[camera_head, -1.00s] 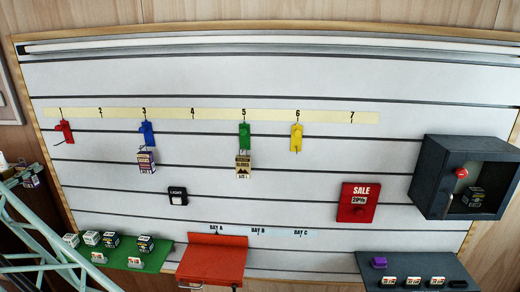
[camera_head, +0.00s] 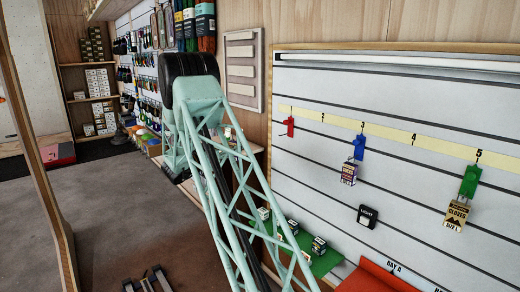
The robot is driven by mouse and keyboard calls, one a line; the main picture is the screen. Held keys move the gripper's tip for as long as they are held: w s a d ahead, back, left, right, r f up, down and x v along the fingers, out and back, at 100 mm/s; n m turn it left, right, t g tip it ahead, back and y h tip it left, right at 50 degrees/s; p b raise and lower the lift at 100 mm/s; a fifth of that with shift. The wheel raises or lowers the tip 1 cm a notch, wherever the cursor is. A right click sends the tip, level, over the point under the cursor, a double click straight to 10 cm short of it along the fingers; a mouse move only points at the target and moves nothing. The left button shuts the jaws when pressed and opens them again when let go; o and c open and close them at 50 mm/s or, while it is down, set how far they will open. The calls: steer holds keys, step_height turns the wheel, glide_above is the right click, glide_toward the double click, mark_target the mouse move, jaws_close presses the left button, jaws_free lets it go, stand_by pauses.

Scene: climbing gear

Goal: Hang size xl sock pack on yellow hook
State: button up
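The yellow hook is outside the current head view; the earlier frame shows it under number 6. In the current view, the red hook (camera_head: 289,126) under number 1 looks empty. A tan glove pack (camera_head: 457,215) marked size L hangs from the green hook (camera_head: 470,180) under number 5. I cannot make out a size XL sock pack. My teal lattice arm crosses the middle of the view; my gripper cannot be made out, so its state and any load are hidden.
Small boxes (camera_head: 319,246) stand on a green shelf (camera_head: 326,262) below the slatted panel (camera_head: 318,168). A wooden post (camera_head: 45,190) stands at left. Open floor (camera_head: 105,215) lies between.

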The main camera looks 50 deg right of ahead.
steer(key=w+a+f+n+t+y, duration=0.1)
steer(key=w+a+n+t+y, duration=0.2)
steer(key=a, duration=0.7)
steer(key=w+a+n+t+y, duration=0.1)
steer(key=w+a+n+t, duration=0.2)
steer(key=w+a+t, duration=0.5)
steer(key=w+a+f+n+t+y, duration=0.1)
steer(key=w+a+n+y, duration=0.15)
steer(key=a, duration=0.95)
steer(key=s+a+f+n+t+y, duration=0.1)
steer(key=a+f+n+y, duration=0.1)
steer(key=a, duration=0.8)
steer(key=s+a+f+n+t+y, duration=0.1)
steer(key=a+y, duration=0.4)
steer(key=a, duration=0.5)
steer(key=s+a+f+n+t+y, duration=0.2)
steer(key=a+n+y, duration=0.2)
steer(key=a, duration=0.7)
steer(key=shift+f+n, duration=0.3)
steer(key=shift+n, duration=0.45)
steer(key=shift+s+a+y, duration=0.1)
steer(key=shift+s+y, duration=0.15)
